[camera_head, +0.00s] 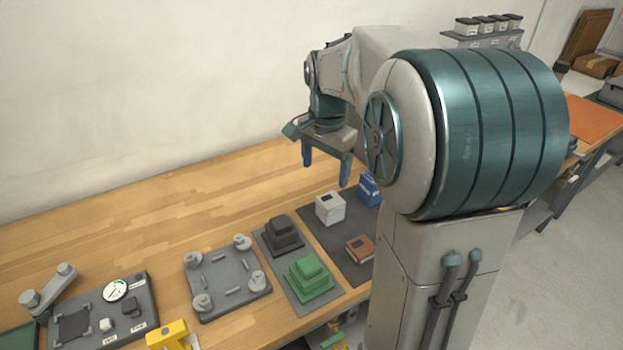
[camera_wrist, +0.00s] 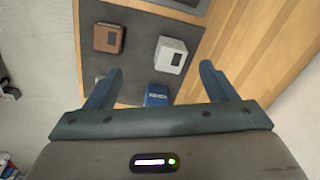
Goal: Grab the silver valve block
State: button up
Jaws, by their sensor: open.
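The silver valve block (camera_head: 330,208) is a pale, boxy block with a small dark square on top. It stands on a dark grey mat (camera_head: 335,236) on the wooden bench. In the wrist view the silver block (camera_wrist: 171,55) appears just beyond the fingertips, toward the right finger. My gripper (camera_head: 327,174) is open and empty, pointing down above the bench behind the block. In the wrist view my gripper (camera_wrist: 161,70) has its two blue fingers wide apart, with nothing between them in contact.
A blue block (camera_head: 369,190) and a brown block (camera_head: 359,248) share the mat. To the left are a dark stepped block (camera_head: 284,236), a green stepped block (camera_head: 308,278) and a grey plate (camera_head: 228,285) with round posts. The bench's back left is clear.

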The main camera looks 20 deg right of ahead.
jog(key=w+d+m, duration=0.3)
jog(key=w+m, duration=0.1)
jog(key=w, duration=0.1)
send_over(331, 199)
jog(key=shift+g, duration=0.3)
jog(key=f, duration=0.9)
jog(key=shift+a+f, duration=0.2)
jog(key=shift+a, duration=0.05)
jog(key=shift+s+d+f+p, duration=0.15)
jog(key=shift+f+p, duration=0.5)
jog(key=shift+f, duration=2)
jog(key=c, duration=1.2)
